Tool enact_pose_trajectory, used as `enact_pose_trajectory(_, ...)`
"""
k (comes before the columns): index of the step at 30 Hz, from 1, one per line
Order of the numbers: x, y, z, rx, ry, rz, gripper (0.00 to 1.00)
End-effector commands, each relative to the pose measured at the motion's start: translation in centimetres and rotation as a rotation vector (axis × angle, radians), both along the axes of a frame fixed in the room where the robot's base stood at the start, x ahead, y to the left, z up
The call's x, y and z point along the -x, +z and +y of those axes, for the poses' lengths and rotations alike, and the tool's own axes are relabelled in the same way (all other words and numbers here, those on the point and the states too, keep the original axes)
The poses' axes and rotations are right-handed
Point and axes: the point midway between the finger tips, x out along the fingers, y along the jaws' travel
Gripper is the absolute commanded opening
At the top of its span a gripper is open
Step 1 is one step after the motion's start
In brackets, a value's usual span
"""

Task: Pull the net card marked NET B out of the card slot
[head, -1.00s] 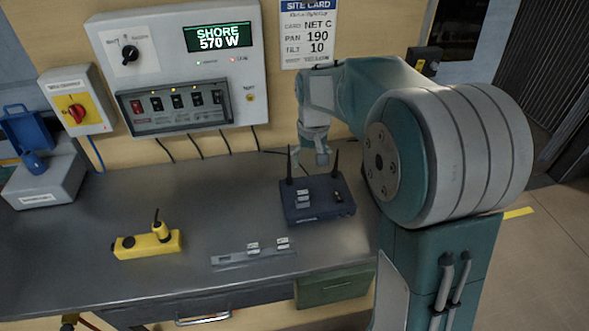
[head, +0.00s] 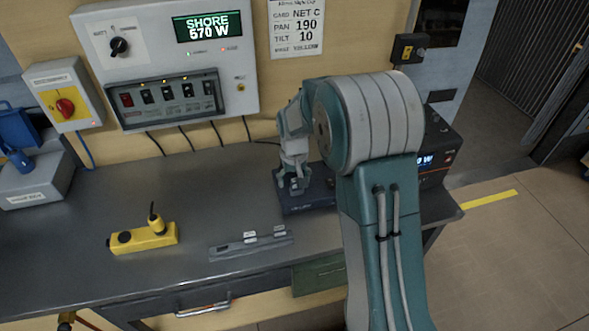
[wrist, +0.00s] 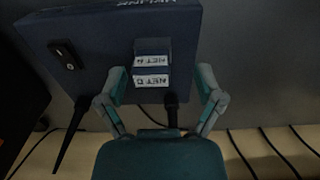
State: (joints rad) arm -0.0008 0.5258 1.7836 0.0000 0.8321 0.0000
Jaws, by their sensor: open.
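The dark blue router box (head: 310,203) stands on the bench, partly hidden by my arm in the head view. In the wrist view the box (wrist: 95,50) appears upside down, with a raised blue block (wrist: 152,47) bearing two white labels. The label nearer my gripper (wrist: 151,81) seems to read NET B, but it is inverted and dim; the other label (wrist: 153,61) starts with NET and its letter is unclear. My gripper (wrist: 161,76) is open, its fingers left and right of the labelled block and apart from it. In the head view my gripper (head: 294,183) is over the box.
A grey rack (head: 235,251) with two white-labelled cards lies in front of the box. A yellow connector block (head: 143,238) is further left. A black power unit (head: 436,150) stands right, behind my arm. An antenna (wrist: 70,140) and a black switch (wrist: 67,54) are on the box.

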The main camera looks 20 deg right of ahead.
Motion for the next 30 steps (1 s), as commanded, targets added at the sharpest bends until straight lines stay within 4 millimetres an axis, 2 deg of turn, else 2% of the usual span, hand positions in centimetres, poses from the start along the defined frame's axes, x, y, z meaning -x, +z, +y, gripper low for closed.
enact_pose_trajectory(3,0.02,-0.69,-0.22,-0.002,-0.001,0.000,0.86)
enact_pose_trajectory(11,0.00,-0.78,-0.03,0.000,-0.001,-0.001,0.86)
enact_pose_trajectory(14,0.00,-0.77,-0.01,0.000,-0.001,-0.001,0.46)
enact_pose_trajectory(15,0.00,-0.77,-0.01,0.000,-0.001,-0.001,0.28)
enact_pose_trajectory(17,0.00,-0.77,-0.01,0.000,-0.001,0.000,0.01)
enact_pose_trajectory(21,0.01,-0.80,-0.01,0.000,-0.001,0.000,0.00)
enact_pose_trajectory(22,0.01,-0.80,-0.01,0.000,-0.001,0.000,0.35)
enact_pose_trajectory(23,0.01,-0.81,0.00,0.000,-0.001,0.001,0.22)
enact_pose_trajectory(24,0.01,-0.81,0.00,0.000,-0.001,0.001,0.04)
enact_pose_trajectory(25,0.01,-0.81,-0.01,-0.001,-0.001,0.001,0.00)
enact_pose_trajectory(30,0.01,-0.75,-0.01,0.000,-0.001,0.001,0.00)
